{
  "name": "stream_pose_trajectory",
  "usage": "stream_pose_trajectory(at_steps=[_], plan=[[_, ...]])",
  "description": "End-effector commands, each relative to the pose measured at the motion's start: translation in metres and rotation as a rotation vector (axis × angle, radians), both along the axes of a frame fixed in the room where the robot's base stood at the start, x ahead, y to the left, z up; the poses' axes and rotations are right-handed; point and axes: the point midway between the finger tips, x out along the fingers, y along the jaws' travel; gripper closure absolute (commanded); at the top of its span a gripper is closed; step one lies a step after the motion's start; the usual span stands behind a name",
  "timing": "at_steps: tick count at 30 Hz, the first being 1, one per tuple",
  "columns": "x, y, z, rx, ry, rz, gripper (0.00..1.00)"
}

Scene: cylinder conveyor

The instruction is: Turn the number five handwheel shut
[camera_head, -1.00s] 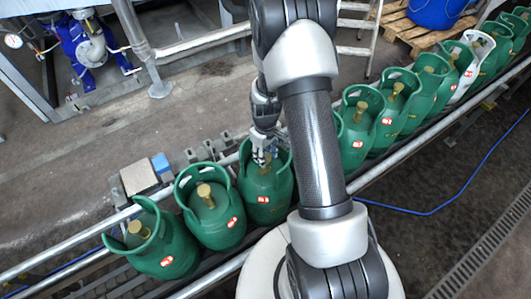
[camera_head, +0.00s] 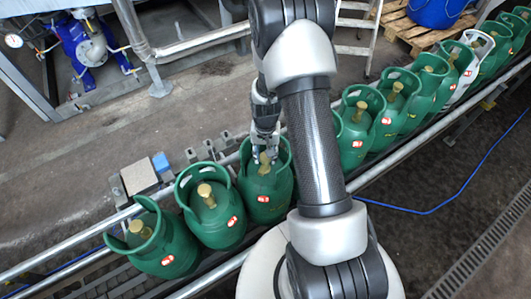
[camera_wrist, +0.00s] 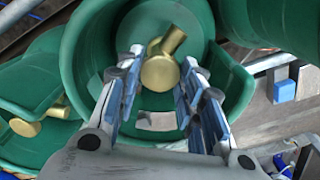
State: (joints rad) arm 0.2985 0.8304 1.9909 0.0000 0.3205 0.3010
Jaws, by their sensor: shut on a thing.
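A green gas cylinder (camera_head: 272,185) stands on the conveyor, third from the left, with a red-and-white label whose number is too small to read. Its brass handwheel (camera_wrist: 158,74) sits inside the open collar. My gripper (camera_head: 265,152) reaches down into that collar from above. In the wrist view my gripper (camera_wrist: 160,78) has one finger on each side of the brass handwheel and is shut on it. The brass valve top (camera_head: 264,167) also shows below the fingertips in the head view.
Green cylinders (camera_head: 217,212) stand close on the left, and several more (camera_head: 360,130) run up to the right, with one white cylinder (camera_head: 470,65) among them. Metal rails (camera_head: 80,238) flank the row. A blue pump (camera_head: 85,48) stands at the upper left.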

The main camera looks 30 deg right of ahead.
Motion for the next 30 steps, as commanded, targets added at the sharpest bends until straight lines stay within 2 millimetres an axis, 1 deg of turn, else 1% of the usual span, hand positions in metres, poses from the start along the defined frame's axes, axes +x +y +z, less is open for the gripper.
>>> stream_pose_trajectory(at_steps=[9,23,24,30], plan=[[0.0001,-0.0001,0.0001,0.0,0.0,-0.094,0.89],[0.0001,-0.0001,0.0,0.0,0.0,-0.109,0.89],[0.0001,-0.0001,0.0,0.0,0.0,-0.109,0.64],[0.0001,-0.0001,0.0,0.0,0.0,-0.107,0.5]])
